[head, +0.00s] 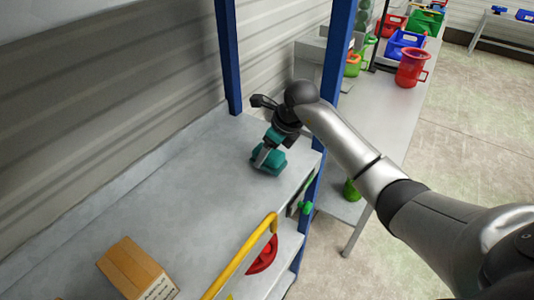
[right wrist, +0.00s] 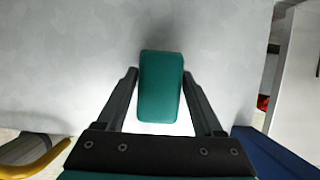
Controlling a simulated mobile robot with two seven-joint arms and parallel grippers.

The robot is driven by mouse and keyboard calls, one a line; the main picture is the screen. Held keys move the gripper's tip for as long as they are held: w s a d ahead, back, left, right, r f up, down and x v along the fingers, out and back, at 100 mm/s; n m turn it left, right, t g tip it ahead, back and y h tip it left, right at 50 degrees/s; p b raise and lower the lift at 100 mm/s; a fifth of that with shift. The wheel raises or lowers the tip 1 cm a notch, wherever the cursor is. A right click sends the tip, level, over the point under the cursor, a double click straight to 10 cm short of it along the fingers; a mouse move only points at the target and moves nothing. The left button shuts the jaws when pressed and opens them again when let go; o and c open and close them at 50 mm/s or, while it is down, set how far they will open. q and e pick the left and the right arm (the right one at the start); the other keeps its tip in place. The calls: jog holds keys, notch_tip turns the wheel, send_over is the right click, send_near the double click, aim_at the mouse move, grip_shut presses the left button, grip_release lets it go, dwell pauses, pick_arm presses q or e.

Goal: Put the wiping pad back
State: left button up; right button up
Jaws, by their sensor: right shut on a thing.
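The wiping pad (head: 270,163) is a teal block at the far right end of the grey shelf, near the blue post. My right gripper (head: 264,154) reaches down to it from above and is shut on it. In the right wrist view the pad (right wrist: 160,88) sits between the two dark fingers (right wrist: 160,80), its long side running up the picture. I cannot tell whether the pad touches the shelf or hangs just above it. My left gripper is not in view.
The grey shelf (head: 165,195) is mostly bare. A cardboard box (head: 137,268) lies at its near left. A yellow rail (head: 240,258) crosses near the front edge. Blue posts (head: 228,55) stand behind and right (head: 338,50). A side table (head: 385,105) holds coloured bins and a red jug (head: 411,68).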

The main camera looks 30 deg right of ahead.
jog(key=shift+f, duration=0.4)
jog(key=o, duration=1.2)
jog(key=shift+f, duration=0.1)
jog(key=b+v, duration=0.1)
jog(key=v, duration=1.1)
